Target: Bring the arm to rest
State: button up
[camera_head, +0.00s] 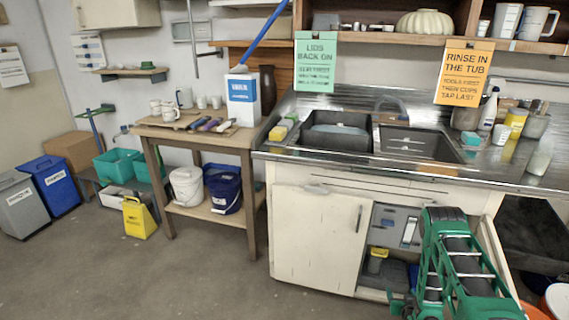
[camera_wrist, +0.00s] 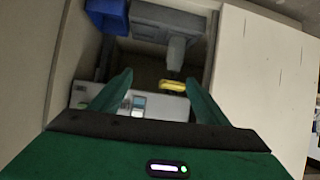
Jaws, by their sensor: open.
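My green arm (camera_head: 455,260) reaches down at the lower right of the head view, in front of the sink cabinet's open section. My gripper (camera_wrist: 160,79) shows in the wrist view with its two green fingers spread apart and nothing held between them. Beyond the fingertips is the dim inside of the cabinet, with a small yellow item (camera_wrist: 173,86). In the head view a yellow item (camera_head: 377,260) also stands in the open section. The gripper's fingers are mostly hidden or cut off in the head view.
The closed cabinet door (camera_head: 318,240) is left of my arm, under the steel sink counter (camera_head: 285,152). A wooden table (camera_head: 165,132) with cups and tools stands further left, with buckets (camera_head: 222,188) on its lower shelf. Open floor (camera_head: 170,275) lies at the front left.

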jog(key=w+d+r+g, duration=0.1)
jog(key=d+r+g, duration=0.1)
jog(key=r, duration=1.1)
jog(key=d+r+g, duration=0.2)
jog(key=r, duration=1.1)
jog(key=s+a+r+m+g, duration=0.1)
jog(key=s+r+g, duration=0.2)
jog(key=s+r, duration=1.2)
jog(key=s+a+r+m+g+y, duration=0.1)
jog(key=s+a+r, duration=0.2)
jog(key=s, duration=0.7)
jog(key=s+a+r+m+g+y, duration=0.1)
jog(key=s+a+r+g, duration=0.1)
jog(key=s+a+r, duration=0.2)
jog(key=s+a+r+m+g+y, duration=0.1)
jog(key=s+r, duration=0.7)
jog(key=s, duration=1)
jog(key=a+g, duration=0.1)
jog(key=a, duration=0.1)
jog(key=shift+a, duration=0.4)
jog(key=shift+w+f, duration=0.3)
jog(key=shift+w, duration=0.35)
